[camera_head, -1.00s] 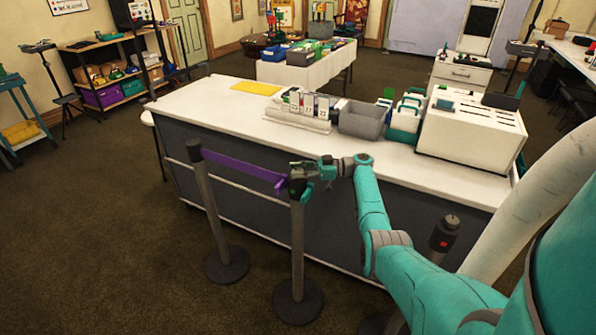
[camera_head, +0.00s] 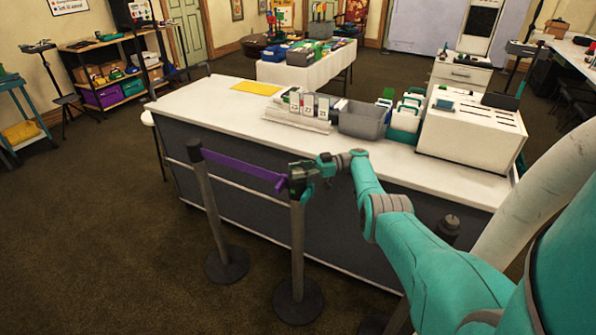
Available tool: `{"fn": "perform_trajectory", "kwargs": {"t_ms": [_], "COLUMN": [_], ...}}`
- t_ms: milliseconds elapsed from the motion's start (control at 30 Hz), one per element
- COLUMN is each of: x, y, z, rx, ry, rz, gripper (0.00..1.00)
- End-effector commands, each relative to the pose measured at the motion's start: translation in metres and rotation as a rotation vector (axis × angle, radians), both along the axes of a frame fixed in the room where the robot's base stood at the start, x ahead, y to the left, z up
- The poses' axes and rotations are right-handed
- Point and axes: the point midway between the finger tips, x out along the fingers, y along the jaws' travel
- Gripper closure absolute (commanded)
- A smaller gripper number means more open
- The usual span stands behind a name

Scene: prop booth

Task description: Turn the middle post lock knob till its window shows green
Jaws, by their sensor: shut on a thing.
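The middle post (camera_head: 297,250) stands upright on a round black base in front of the counter. A purple belt (camera_head: 240,169) runs from its head to the left post (camera_head: 207,215). My gripper (camera_head: 304,180) is at the head of the middle post, on its right side, shut on the lock knob there. The knob itself is mostly hidden by the fingers and is too small to make out. The window and its colour cannot be made out in this view.
A long counter (camera_head: 215,98) with a white top stands close behind the posts. It bears a grey bin (camera_head: 362,120), a card rack and a white slotted box (camera_head: 470,135). A third post (camera_head: 447,229) is partly hidden behind my arm. Carpet at the left is clear.

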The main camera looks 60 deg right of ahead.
Motion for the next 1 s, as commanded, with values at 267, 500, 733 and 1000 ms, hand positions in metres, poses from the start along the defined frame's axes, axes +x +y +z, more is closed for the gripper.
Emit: {"fn": "perform_trajectory", "kwargs": {"t_ms": [267,500,733,1000], "x": [0.0,0.0,0.0,0.0], "y": [0.002,0.001,0.0,0.001], "z": [-0.003,-0.002,0.001,0.021], "rx": [0.002,0.001,0.0,-0.001], "ry": [0.005,0.003,0.001,0.0], "rz": [0.001,0.0,0.0,0.0], "gripper": [0.56,0.34,0.34,0.34]}}
